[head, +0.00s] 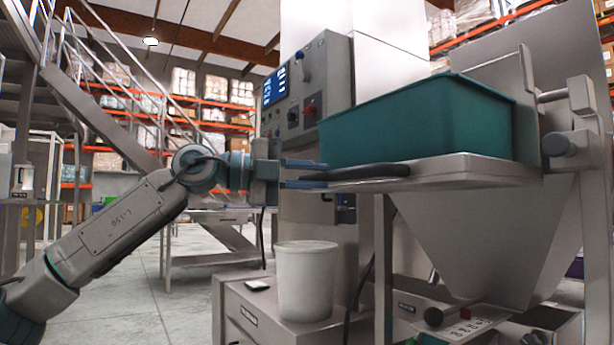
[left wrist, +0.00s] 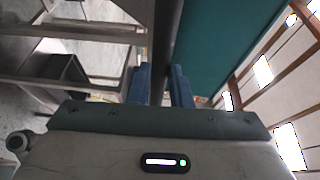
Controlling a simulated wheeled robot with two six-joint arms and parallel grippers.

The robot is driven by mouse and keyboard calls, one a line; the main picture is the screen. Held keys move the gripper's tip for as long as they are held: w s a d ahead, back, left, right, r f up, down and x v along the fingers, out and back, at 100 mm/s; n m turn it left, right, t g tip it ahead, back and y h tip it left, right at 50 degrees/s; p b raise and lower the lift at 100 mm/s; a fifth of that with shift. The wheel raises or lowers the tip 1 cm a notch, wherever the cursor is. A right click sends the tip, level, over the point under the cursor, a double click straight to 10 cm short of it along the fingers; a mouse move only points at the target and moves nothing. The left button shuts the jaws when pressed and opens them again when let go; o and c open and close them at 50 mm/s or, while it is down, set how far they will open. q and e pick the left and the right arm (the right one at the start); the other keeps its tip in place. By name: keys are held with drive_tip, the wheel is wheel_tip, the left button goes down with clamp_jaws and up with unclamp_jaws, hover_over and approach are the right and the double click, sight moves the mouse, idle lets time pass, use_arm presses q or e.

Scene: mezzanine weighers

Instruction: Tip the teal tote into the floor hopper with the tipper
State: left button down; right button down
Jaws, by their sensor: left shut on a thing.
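The teal tote (head: 415,125) sits upright on the flat grey platform of the tipper (head: 470,172) in the head view. Its teal side also fills the upper right of the left wrist view (left wrist: 215,45). A black handle (head: 372,171) runs along the platform's front edge. My left gripper (head: 306,174) is shut on the handle's left end; in the left wrist view, the dark bar (left wrist: 166,40) lies between its blue fingers. A grey funnel-shaped hopper (head: 490,240) stands below and behind the platform. The tote's inside is hidden. My right gripper is not in view.
A control panel (head: 305,90) with a blue display stands behind the gripper. A white bucket (head: 306,280) stands on a grey cabinet (head: 262,310) below the handle. Metal stairs (head: 110,130) and stocked racks are at the back left. Open floor lies at the lower left.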

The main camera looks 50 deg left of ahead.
use_arm(q)
drive_tip(key=shift+w+d+f, duration=0.1)
drive_tip(key=shift+d+f, duration=0.25)
drive_tip(key=shift+f, duration=0.35)
drive_tip(key=c, duration=1.8)
unclamp_jaws()
drive_tip(key=o, duration=0.5)
drive_tip(key=shift+a+f, duration=0.15)
drive_tip(key=shift+a, duration=0.1)
drive_tip(key=shift+w, duration=0.1)
drive_tip(key=shift+r, duration=0.25)
drive_tip(key=shift+a, duration=0.1)
drive_tip(key=shift+b+v, duration=1.6)
drive_tip(key=shift+v, duration=3.8)
